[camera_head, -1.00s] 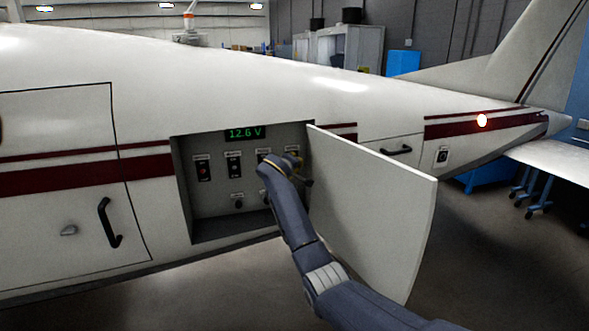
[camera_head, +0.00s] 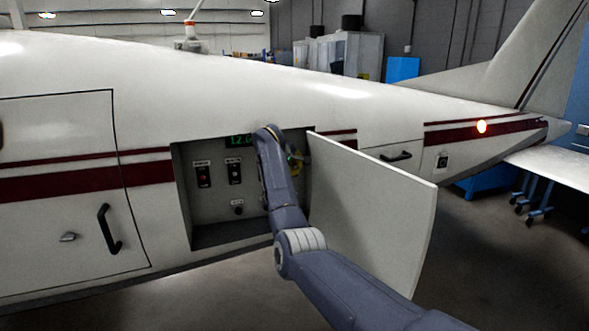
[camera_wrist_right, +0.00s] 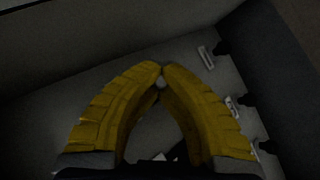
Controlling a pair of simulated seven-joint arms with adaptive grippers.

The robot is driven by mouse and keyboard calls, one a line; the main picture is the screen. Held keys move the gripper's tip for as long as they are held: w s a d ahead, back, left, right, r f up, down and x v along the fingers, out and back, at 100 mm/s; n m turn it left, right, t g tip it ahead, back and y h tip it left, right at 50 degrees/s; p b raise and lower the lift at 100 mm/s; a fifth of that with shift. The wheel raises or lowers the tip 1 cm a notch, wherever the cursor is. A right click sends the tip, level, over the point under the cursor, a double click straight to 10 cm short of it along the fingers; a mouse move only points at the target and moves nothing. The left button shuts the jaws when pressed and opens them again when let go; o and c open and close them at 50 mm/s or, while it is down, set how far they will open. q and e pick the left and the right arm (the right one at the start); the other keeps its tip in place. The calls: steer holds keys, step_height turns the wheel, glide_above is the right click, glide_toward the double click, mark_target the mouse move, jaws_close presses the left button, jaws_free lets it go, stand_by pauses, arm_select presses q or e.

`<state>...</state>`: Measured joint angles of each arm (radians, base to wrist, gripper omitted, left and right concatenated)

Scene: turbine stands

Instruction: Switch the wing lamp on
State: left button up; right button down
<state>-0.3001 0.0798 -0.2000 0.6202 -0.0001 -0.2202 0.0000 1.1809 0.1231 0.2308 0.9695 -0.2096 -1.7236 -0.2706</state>
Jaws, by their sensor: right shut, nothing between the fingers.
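The switch panel (camera_head: 210,222) sits in an open recess in the white aircraft's side. Two dark switches show on it, a left one (camera_head: 204,174) and a middle one (camera_head: 235,170), with a small round knob (camera_head: 237,207) below. My right gripper (camera_head: 296,166), with yellow fingers, is at the panel's right side by the open door. In the wrist view its fingertips (camera_wrist_right: 161,73) meet with nothing between them. Which switch is for the wing lamp cannot be read. My left gripper is out of view.
The open white panel door (camera_head: 372,215) stands out to the right of the recess, close to my right arm. A black handle (camera_head: 109,229) is on the left hatch. Blue carts (camera_head: 538,205) stand under the tail.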

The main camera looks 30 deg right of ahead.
steer(key=shift+s+d, duration=0.1)
steer(key=shift+d, duration=0.05)
steer(key=c, duration=1.8)
jaws_free()
steer(key=shift+d, duration=0.1)
steer(key=o, duration=0.3)
steer(key=shift+o, duration=0.2)
steer(key=shift+a, duration=0.2)
